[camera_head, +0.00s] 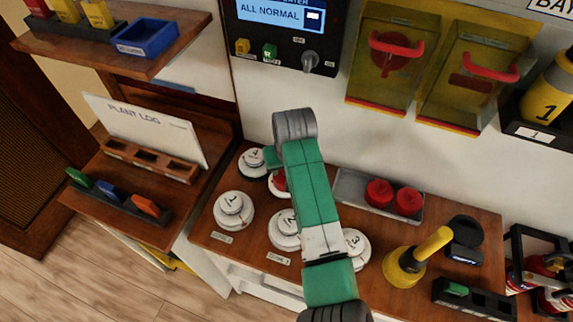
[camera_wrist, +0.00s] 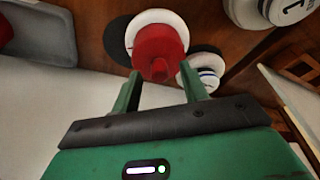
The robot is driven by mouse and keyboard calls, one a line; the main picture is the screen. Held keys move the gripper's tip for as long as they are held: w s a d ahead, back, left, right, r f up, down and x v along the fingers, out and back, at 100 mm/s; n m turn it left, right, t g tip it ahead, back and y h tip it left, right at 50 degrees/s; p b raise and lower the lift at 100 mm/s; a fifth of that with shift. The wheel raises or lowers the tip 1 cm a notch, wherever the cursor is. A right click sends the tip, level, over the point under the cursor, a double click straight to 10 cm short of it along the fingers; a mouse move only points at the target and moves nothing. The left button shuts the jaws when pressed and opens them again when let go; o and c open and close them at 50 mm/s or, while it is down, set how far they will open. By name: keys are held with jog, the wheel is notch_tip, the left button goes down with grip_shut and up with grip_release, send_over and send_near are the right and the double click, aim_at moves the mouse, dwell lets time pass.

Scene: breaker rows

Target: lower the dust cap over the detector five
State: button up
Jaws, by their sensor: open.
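A red dust cap (camera_wrist: 157,48) sits on a white round detector (camera_wrist: 133,28) with a dark base in the wrist view. It also shows in the head view (camera_head: 278,183), partly hidden by my arm. No number is readable on that detector, so I cannot confirm it is five. My gripper (camera_wrist: 161,88) is open, its two fingers pointing at the cap from either side, with a gap between them. I cannot tell whether the cap is fully seated. In the head view my gripper (camera_head: 271,160) is mostly hidden behind my arm.
Detectors 4 (camera_head: 253,162), 1 (camera_head: 233,210), 2 (camera_head: 284,228) and 3 (camera_head: 355,247) stand close around on the wooden bench (camera_head: 330,271). Two more red caps (camera_head: 393,197) lie in a grey tray (camera_head: 346,201). A yellow handled tool (camera_head: 405,266) stands at the right.

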jog(key=v, duration=0.7)
jog(key=shift+s+r, duration=0.15)
jog(key=shift+r, duration=0.25)
jog(key=s+a+r+t+y, duration=0.1)
jog(key=a+r+t+y, duration=0.1)
jog(key=a+r+t, duration=0.55)
jog(key=s+d+r+m+t+h, duration=0.1)
jog(key=s+d+r+m+t, duration=0.1)
jog(key=s+d+r+t, duration=0.4)
jog(key=s+d+r+m+t+h, duration=0.1)
jog(key=s+r+h, duration=0.1)
jog(key=s+r, duration=0.45)
jog(key=s+r+t+p, duration=0.3)
jog(key=s+r+t, duration=0.1)
jog(key=r, duration=1)
jog(key=s+r+t+p, duration=0.3)
jog(key=s+r, duration=0.1)
jog(key=r, duration=1)
jog(key=shift+a+r+t+y, duration=0.2)
jog(key=shift+r+t+y, duration=0.1)
jog(key=shift+r+t, duration=0.1)
